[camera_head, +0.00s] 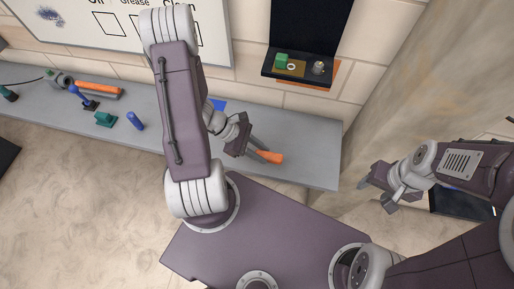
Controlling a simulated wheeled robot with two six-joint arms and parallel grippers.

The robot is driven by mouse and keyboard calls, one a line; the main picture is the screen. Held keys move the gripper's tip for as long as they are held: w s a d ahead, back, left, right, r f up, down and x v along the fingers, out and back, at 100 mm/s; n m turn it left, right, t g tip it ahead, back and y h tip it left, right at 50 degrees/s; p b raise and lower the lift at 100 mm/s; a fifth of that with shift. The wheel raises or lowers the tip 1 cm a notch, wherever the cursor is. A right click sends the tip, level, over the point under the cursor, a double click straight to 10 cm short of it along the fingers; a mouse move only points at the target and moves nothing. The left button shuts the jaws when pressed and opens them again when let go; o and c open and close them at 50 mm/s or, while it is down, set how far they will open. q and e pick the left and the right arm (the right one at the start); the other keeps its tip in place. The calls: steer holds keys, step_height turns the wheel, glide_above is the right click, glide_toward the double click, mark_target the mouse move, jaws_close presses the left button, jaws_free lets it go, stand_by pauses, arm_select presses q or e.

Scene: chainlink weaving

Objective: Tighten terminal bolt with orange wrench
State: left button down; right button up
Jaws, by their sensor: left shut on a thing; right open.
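My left gripper (258,147) is low over the right part of the grey bench. It is shut on the orange wrench (270,157), whose orange end sticks out to the right of the fingers. The rest of the wrench is partly hidden by the gripper. The black wall box (305,30) above the bench holds a small grey round piece (318,68), perhaps the terminal bolt; it is too small to be sure. The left gripper is below and left of it, well apart. My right gripper (376,194) is open and empty, right of the bench.
The grey bench (315,165) runs along the wall. A green block (281,60) sits in the wall box. On the bench's left lie an orange cylinder (98,89), a blue item (135,121) and a green item (104,119). A whiteboard (110,25) hangs above.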

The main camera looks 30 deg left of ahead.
arm_select(q)
steer(key=shift+s+d+r, duration=0.4)
steer(key=shift+s+d, duration=0.2)
steer(key=s+d+r+p, duration=0.1)
steer(key=p, duration=0.4)
steer(key=s+d+r+p, duration=0.2)
steer(key=p, duration=0.3)
steer(key=shift+s+d+r, duration=0.1)
steer(key=shift+s+d, duration=0.05)
steer(key=shift+s, duration=0.1)
